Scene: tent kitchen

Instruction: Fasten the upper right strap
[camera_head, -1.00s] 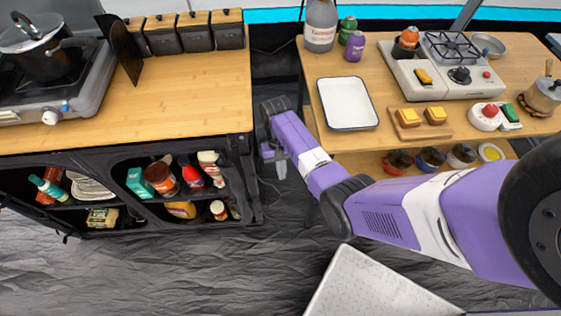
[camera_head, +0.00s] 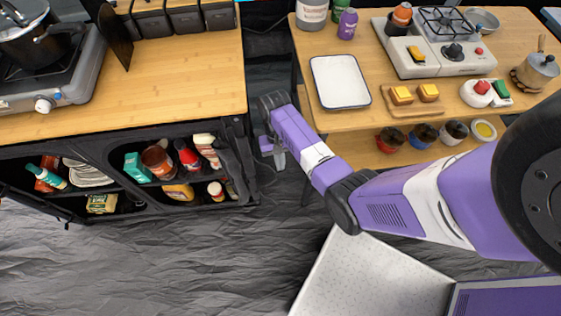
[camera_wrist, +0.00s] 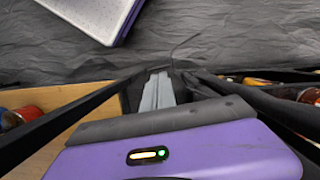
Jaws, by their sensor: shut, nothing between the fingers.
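The black fabric cabinet (camera_head: 125,196) stands under the left counter, its front open on shelves of food. Dark rolled or hanging fabric (camera_head: 240,150) lies at its right edge; I cannot make out a separate upper right strap. My gripper (camera_head: 279,158) points down in the gap between the two tables, just right of the cabinet's right end. In the wrist view the grey fingers (camera_wrist: 158,92) are together and empty. Dark frame bars (camera_wrist: 70,123) run on both sides of them. A thin dark cord (camera_wrist: 174,48) shows beyond the fingertips.
The left wooden counter (camera_head: 190,75) holds a stove, a pot and black canisters. The right table (camera_head: 420,110) holds a white tray (camera_head: 340,82), a burner and toy-like food, with bowls on its lower shelf. Open dark floor (camera_head: 180,265) lies in front.

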